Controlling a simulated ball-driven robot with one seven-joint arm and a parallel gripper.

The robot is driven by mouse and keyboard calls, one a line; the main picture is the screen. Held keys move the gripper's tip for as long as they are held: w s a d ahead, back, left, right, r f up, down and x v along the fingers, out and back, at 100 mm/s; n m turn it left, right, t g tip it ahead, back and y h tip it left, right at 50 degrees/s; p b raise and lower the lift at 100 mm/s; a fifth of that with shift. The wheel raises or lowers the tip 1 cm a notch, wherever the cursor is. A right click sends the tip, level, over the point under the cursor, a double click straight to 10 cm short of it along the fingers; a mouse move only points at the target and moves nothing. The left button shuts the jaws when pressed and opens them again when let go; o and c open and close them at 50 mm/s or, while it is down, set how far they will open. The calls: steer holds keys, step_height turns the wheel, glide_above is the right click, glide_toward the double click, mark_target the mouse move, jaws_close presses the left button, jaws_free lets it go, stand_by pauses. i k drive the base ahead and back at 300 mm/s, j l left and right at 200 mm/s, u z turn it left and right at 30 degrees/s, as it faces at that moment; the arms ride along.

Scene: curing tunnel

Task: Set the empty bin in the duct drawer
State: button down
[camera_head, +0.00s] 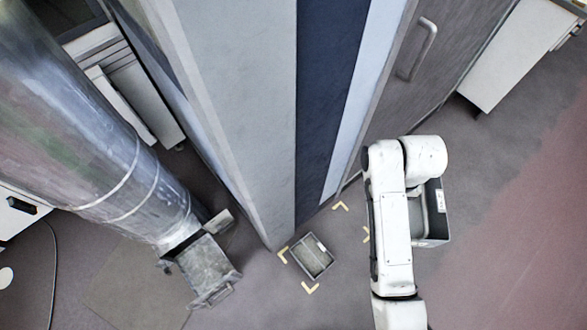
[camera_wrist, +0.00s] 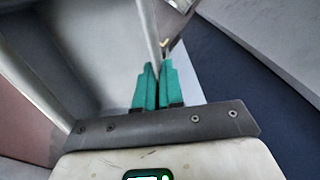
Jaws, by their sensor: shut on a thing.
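A dark grey bin (camera_head: 443,216) hangs in the air at the right of the head view, partly hidden behind my white arm. The part of its inside that shows looks bare. My gripper (camera_wrist: 154,76) has teal fingers, shut on the thin wall of this bin (camera_wrist: 148,30) in the wrist view; in the head view my arm hides the fingers. The duct drawer (camera_head: 226,284) is at the foot of the big metal duct at the lower left, and looks pulled out, with a handle in front. I cannot tell what lies in it.
A second grey bin (camera_head: 302,266) with a dull, dusty-looking inside stands on the floor among yellow corner marks (camera_head: 341,206). A tall cabinet (camera_head: 240,120) fills the middle, behind both. The metal duct (camera_head: 110,150) slants over the left. Open floor lies at the lower right.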

mark_target(208, 270)
steer(key=k+j+u, duration=0.1)
steer(key=j, duration=0.4)
steer(key=k+j+u, duration=0.1)
steer(key=j, duration=0.35)
steer(key=k+j, duration=0.1)
steer(key=j, duration=0.4)
steer(key=k+j+u, duration=0.15)
steer(key=j, duration=0.35)
